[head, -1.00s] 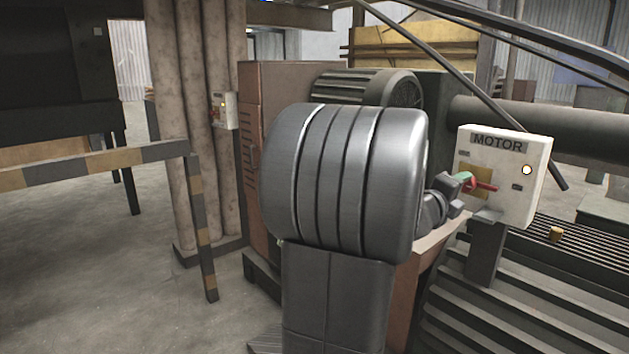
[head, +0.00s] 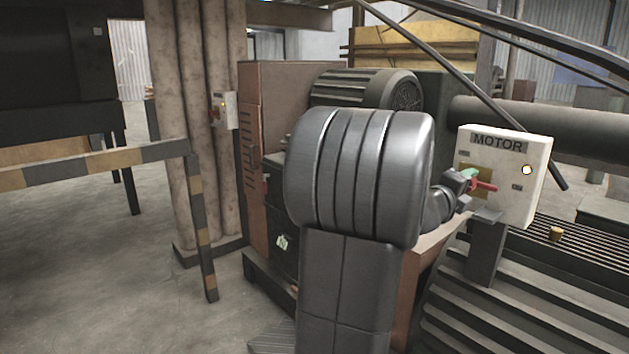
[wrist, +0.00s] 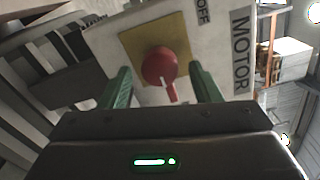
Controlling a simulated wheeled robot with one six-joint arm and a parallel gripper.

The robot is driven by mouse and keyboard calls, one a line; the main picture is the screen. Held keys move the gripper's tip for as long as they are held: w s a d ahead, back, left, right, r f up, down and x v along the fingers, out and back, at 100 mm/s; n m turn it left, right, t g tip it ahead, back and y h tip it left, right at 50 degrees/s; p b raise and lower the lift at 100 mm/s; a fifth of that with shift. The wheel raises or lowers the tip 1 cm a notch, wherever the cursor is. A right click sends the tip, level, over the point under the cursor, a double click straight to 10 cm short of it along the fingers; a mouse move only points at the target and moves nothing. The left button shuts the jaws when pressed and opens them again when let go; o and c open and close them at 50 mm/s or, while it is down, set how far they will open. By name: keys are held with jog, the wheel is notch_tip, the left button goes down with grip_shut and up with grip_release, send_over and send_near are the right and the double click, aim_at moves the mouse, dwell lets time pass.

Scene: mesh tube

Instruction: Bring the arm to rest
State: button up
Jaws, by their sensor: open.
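My gripper (head: 470,175) is in front of the white MOTOR box (head: 520,165), at the box's left side in the head view. In the wrist view, the open green fingers (wrist: 160,92) stand on either side of a red rotary switch (wrist: 158,68) with a pointed handle. The switch sits on a yellow plate (wrist: 128,47) on the box face, and its handle points towards my gripper. The red handle also shows in the head view (head: 484,187) beside the fingers. I cannot tell whether the fingers touch the switch. My arm hides part of the machine behind.
A second small switch box (head: 224,110) hangs by the pipes (head: 190,120). A striped barrier (head: 204,235) stands left. A ribbed machine bed (head: 530,290) lies below the MOTOR box. A dark diagonal bar (head: 450,85) passes behind. The floor (head: 100,270) at left is clear.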

jog(key=x, duration=0.2)
jog(key=shift+w+d+r+p, duration=0.15)
jog(key=shift+w+d+p, duration=0.15)
jog(key=shift+p, duration=0.1)
jog(key=n+p, duration=0.2)
jog(key=n, duration=0.1)
jog(key=shift+s+a+r, duration=0.15)
jog(key=n+p, duration=0.3)
jog(key=n, duration=0.1)
jog(key=n+p, duration=0.4)
jog(key=shift+r+n, duration=0.1)
jog(key=shift+n, duration=0.3)
jog(key=shift+n+p, duration=1.2)
jog(key=shift+p, duration=0.2)
jog(key=shift+a+f, duration=0.1)
jog(key=shift+f, duration=0.1)
